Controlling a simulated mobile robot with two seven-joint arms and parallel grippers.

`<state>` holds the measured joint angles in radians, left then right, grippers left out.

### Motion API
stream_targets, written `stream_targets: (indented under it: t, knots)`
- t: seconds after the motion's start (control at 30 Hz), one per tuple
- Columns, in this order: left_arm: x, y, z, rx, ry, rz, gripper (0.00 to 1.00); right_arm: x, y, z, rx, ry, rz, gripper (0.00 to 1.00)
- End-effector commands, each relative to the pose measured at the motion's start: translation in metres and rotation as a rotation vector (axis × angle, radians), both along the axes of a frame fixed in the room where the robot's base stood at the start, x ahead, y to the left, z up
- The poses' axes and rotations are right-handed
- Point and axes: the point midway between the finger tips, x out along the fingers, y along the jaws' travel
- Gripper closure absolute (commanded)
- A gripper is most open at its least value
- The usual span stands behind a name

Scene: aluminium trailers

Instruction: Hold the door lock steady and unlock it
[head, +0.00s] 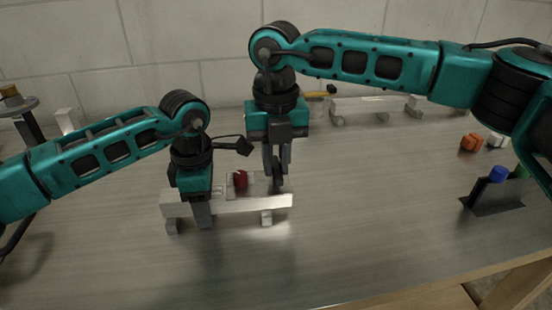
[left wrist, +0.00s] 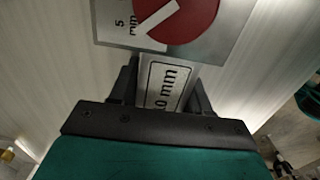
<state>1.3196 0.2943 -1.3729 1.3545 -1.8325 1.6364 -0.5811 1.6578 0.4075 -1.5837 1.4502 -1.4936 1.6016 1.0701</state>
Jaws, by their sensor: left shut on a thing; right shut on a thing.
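The door lock is a pale metal bar (head: 245,204) on short feet, with a plate (head: 259,186) and a red knob (head: 240,179) on it. In the left wrist view the red knob (left wrist: 195,20) has a white pointer and sits on a grey plate (left wrist: 222,50) marked "5 mm". My left gripper (head: 202,215) is shut on the lock, around a part labelled "10 mm" (left wrist: 165,88), left of the knob. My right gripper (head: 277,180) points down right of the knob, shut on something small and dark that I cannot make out.
Another pale bar (head: 370,104) and a yellow-handled tool (head: 318,94) lie at the back. Orange (head: 471,142) and white (head: 497,140) blocks lie at the right, near a dark stand with a blue top (head: 498,174). The front table is clear.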

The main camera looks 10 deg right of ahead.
Motion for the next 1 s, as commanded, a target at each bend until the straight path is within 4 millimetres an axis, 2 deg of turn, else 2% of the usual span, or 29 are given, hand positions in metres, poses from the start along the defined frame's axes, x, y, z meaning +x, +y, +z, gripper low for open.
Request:
stream_targets:
  t: [0.17,0.2,0.3,0.63,0.77,1.0]
  knots:
    - [0.0,0.0,0.0,0.001,0.0,-0.001,0.92,0.0,0.0,0.001,0.0,-0.001,0.003,1.0]
    - [0.0,0.0,0.0,0.001,0.0,-0.001,0.92,0.0,0.0,0.001,0.0,-0.001,0.003,0.8]
    - [0.0,0.0,0.0,0.001,0.0,-0.001,0.92,0.0,0.0,0.001,0.0,-0.001,0.003,0.71]
    - [0.0,0.0,0.0,0.001,0.0,-0.001,0.92,0.0,0.0,0.006,0.0,-0.002,0.001,0.7]
    - [0.0,0.0,0.0,0.001,0.0,-0.001,0.92,0.001,0.0,0.024,0.0,-0.004,0.001,0.7]
    - [0.0,0.0,0.0,0.001,0.0,-0.001,0.92,0.0,0.0,0.076,0.001,-0.004,0.001,0.7]
